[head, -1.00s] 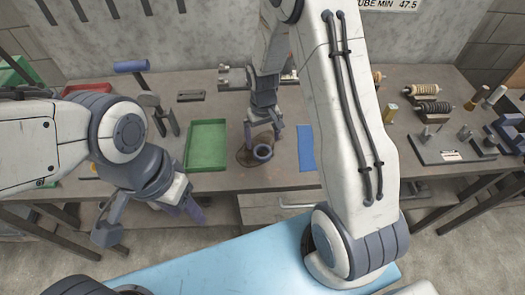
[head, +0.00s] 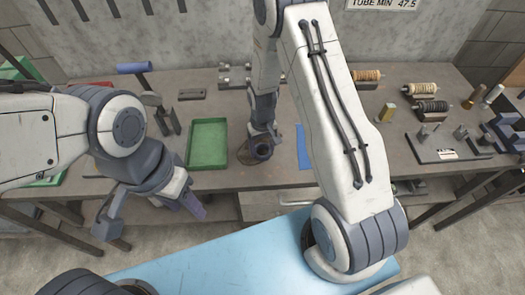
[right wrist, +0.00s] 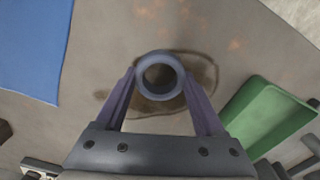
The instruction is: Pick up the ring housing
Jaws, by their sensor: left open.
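The ring housing (head: 262,151) is a blue-grey ring with a round hole, standing on the bench over a dark brown stain. In the right wrist view the ring housing (right wrist: 160,56) sits between the fingertips. My right gripper (head: 264,138) is low over it, its two fingers spread on either side. In the right wrist view my right gripper (right wrist: 160,80) has its fingers very close to the ring's sides; whether they touch cannot be told. My left gripper (head: 152,220) is open and empty, in front of the bench at the left.
A green tray (head: 207,146) lies left of the ring and a blue mat (head: 303,147) right of it. A dark fixture plate (head: 448,147) and several spools (head: 432,106) stand at the right. My right arm hides part of the bench.

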